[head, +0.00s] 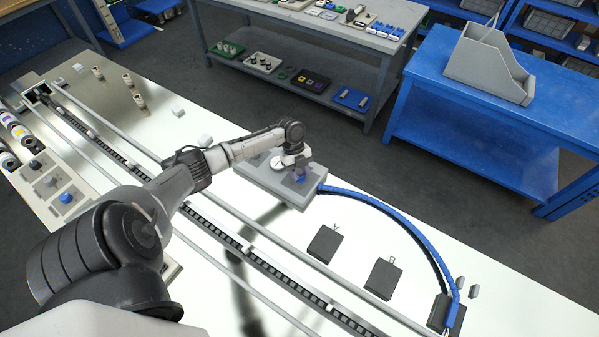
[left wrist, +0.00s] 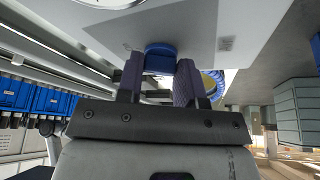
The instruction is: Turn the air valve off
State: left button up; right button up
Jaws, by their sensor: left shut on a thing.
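The grey air valve box (head: 262,186) sits on the machine's shiny top, with a round white gauge on its upper face, partly hidden by my left arm. My left gripper (head: 300,178) reaches down to the right part of the box. In the left wrist view, the two dark textured fingers of my left gripper (left wrist: 160,80) are closed on either side of the blue valve knob (left wrist: 160,58), which sticks out from a pale panel (left wrist: 200,28). The knob's turn position cannot be read. My right gripper is not in view.
A blue hose (head: 400,226) curves from the box to a dark block (head: 442,314). Two black blocks (head: 325,244) (head: 382,278) lie on the top. A chain conveyor (head: 225,239) and rails run beside the box. A blue table (head: 490,125) stands beyond the aisle.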

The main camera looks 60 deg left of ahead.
pick_arm(q)
jog(key=shift+s+r+n+t+p, duration=0.15)
jog(key=shift+n+t+p, duration=0.25)
jog(key=shift+n+p, duration=0.65)
jog(key=n+t+p, duration=0.1)
jog(key=n+p, duration=0.1)
jog(key=shift+r+n+p, duration=0.1)
jog(key=shift+n+p, duration=0.15)
jog(key=shift+p, duration=0.1)
jog(key=n+t+p, duration=0.1)
jog(key=n+p, duration=0.2)
jog(key=shift+s+d+n+y, duration=0.1)
jog(key=shift+d+n+y, duration=0.05)
jog(key=shift+n+y, duration=0.2)
jog(key=shift+n+t+y+p, duration=0.5)
jog(key=shift+n+p, duration=0.55)
jog(key=shift+n, duration=0.2)
jog(key=shift+f+n+p, duration=0.2)
jog(key=shift+n+p, duration=0.2)
jog(key=shift+n, duration=0.1)
jog(key=o, duration=0.9)
